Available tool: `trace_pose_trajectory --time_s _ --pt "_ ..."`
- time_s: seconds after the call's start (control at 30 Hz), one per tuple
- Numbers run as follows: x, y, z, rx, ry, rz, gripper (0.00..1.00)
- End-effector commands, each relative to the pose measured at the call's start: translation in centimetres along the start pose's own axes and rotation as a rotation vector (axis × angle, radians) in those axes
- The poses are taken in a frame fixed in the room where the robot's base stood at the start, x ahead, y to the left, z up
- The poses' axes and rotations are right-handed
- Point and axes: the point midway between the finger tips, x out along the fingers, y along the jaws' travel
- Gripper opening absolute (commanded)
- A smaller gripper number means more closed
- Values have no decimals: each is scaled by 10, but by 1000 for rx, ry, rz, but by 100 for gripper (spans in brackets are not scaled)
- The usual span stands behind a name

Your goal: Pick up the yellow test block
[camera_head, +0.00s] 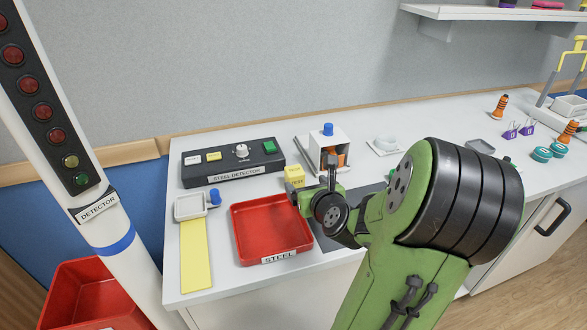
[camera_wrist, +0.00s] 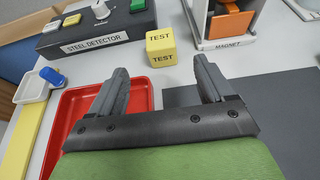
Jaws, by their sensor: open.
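The yellow test block (camera_head: 294,175) is a small cube marked TEST. It stands on the white table behind the red steel tray, between the steel detector and the magnet unit. In the wrist view the yellow block (camera_wrist: 161,48) shows ahead of my gripper, between the lines of the two fingers and beyond their tips. My gripper (camera_wrist: 160,80) is open and empty, with its fingers wide apart. In the head view my gripper (camera_head: 322,187) is beside the block, to its right, and partly hidden by my wrist. I cannot tell the exact gap to the block.
The red tray (camera_head: 238,235) marked STEEL lies under and left of my gripper. The black steel detector box (camera_head: 200,174) stands behind left. The white magnet unit (camera_head: 343,143) with an orange part stands behind right. A dark grey mat (camera_wrist: 270,95) lies right of the tray.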

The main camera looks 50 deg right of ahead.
Motion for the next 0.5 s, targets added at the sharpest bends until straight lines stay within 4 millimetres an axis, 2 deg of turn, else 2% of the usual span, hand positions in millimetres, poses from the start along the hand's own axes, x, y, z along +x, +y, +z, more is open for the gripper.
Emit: trace_pose_trajectory --time_s 0.1,0.23,0.47,0.5 --pt "12 6 2 -2 7 12 81" --pt "20 2 11 8 -10 15 81" --pt "37 5 2 -2 13 7 81" --pt "48 4 2 -8 4 6 81"
